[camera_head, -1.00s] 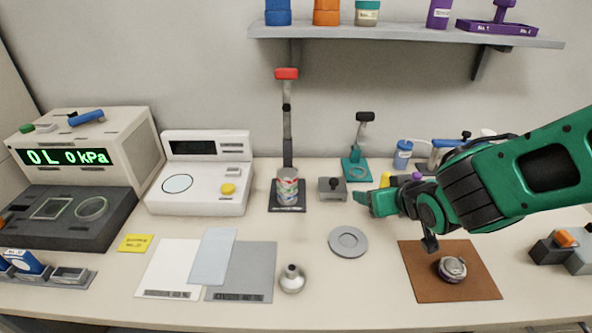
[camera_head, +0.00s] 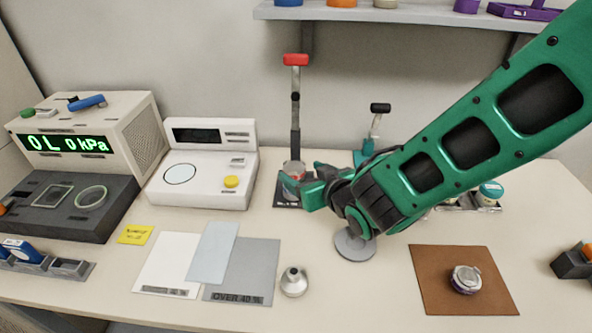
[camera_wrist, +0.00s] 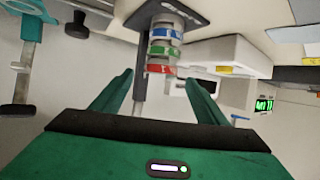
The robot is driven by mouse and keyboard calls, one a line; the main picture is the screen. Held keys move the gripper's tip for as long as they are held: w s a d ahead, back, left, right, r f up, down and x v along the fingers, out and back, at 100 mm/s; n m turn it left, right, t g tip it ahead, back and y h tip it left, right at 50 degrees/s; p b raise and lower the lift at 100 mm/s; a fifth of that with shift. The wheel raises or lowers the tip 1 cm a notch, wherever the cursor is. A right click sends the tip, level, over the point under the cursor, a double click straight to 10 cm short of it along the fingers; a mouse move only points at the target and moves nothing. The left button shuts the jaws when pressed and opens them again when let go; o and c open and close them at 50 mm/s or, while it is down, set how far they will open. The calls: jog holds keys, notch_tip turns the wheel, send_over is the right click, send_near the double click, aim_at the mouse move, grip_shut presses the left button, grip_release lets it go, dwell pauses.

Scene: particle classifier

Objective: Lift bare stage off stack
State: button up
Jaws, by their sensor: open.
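The stack (camera_head: 293,168) stands on a black base (camera_head: 284,204) below a red-topped post; my gripper mostly hides it in the head view. The wrist view looks inverted and shows the stack (camera_wrist: 164,48) as metal stages with blue, green and red bands, the red one nearest my gripper. I cannot tell which stage is bare. My gripper (camera_head: 303,180) is open and empty, with its fingers just in front of the stack. In the wrist view the fingertips (camera_wrist: 160,78) lie to either side of the stack's red end, apart from it.
A brown mat (camera_head: 430,290) holds a round metal stage (camera_head: 465,278). The red-topped post (camera_head: 296,110) rises close behind the stack. A white instrument (camera_head: 207,190) stands to its left. A shelf (camera_head: 400,14) hangs above.

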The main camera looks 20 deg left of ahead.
aim_at(295, 167)
jog(key=x, duration=0.4)
jog(key=shift+w+a, duration=0.25)
jog(key=shift+w, duration=0.1)
jog(key=shift+c, duration=0.3)
jog(key=c, duration=1.1)
jog(key=shift+c, duration=0.2)
